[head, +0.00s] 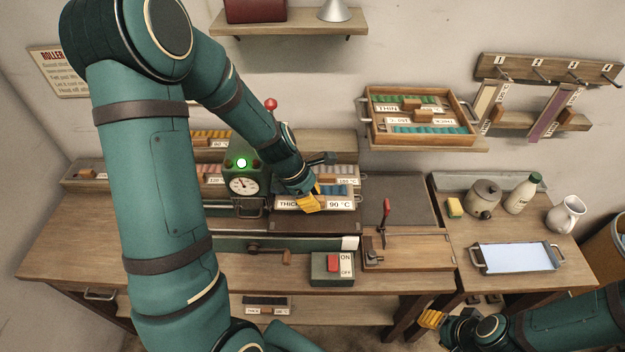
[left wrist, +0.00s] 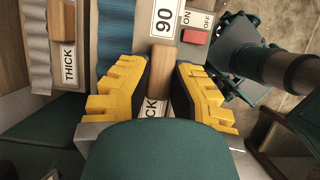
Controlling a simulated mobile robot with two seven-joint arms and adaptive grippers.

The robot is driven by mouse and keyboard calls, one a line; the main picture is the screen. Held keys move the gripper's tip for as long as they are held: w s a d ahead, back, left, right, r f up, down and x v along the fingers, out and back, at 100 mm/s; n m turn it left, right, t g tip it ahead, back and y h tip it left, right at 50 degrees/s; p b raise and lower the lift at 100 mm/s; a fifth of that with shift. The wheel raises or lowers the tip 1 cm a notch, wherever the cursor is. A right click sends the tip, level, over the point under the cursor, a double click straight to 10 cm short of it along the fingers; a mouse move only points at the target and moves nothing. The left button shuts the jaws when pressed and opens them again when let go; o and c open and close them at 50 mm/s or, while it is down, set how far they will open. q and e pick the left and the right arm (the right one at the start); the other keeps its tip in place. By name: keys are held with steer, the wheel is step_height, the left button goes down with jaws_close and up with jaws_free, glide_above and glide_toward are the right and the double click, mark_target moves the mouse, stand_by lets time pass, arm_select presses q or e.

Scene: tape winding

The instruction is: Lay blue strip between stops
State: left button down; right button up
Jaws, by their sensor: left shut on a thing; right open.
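My left gripper (head: 310,203) is at the rack slot labelled THICK and 90 °C, in front of the machine's right side. In the left wrist view its yellow fingers (left wrist: 158,95) are shut on a wooden block (left wrist: 160,68) between the two label parts. A blue ribbed strip (left wrist: 116,35) lies beside that block, and it also shows in the head view (head: 336,190) just behind the label. Whether the block is fixed to the strip is hidden. My right gripper (head: 432,318) is open and empty at the lower right, below the bench. I cannot make out the stops.
A gauge machine (head: 243,185) with a green light stands left of my left gripper. A red-handled lever (head: 386,210) and an ON/OFF box (head: 332,268) are to its right and front. A wall tray (head: 420,142) holds green and teal strips. A blue-surfaced tray (head: 515,257) lies on the right bench.

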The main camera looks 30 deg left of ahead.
arm_select(q)
steer(key=shift+w+a, duration=0.1)
steer(key=shift+w, duration=0.1)
steer(key=shift+s+f+b, duration=0.1)
steer(key=shift+f+b, duration=0.55)
steer(key=shift+b, duration=0.1)
step_height(320, 180, down, 6)
steer(key=b, duration=0.6)
steer(key=shift+f, duration=0.1)
steer(key=shift+f+b, duration=0.3)
steer(key=shift+f, duration=0.2)
steer(key=c, duration=0.9)
jaws_free()
steer(key=shift+c, duration=0.2)
steer(key=shift+r, duration=0.1)
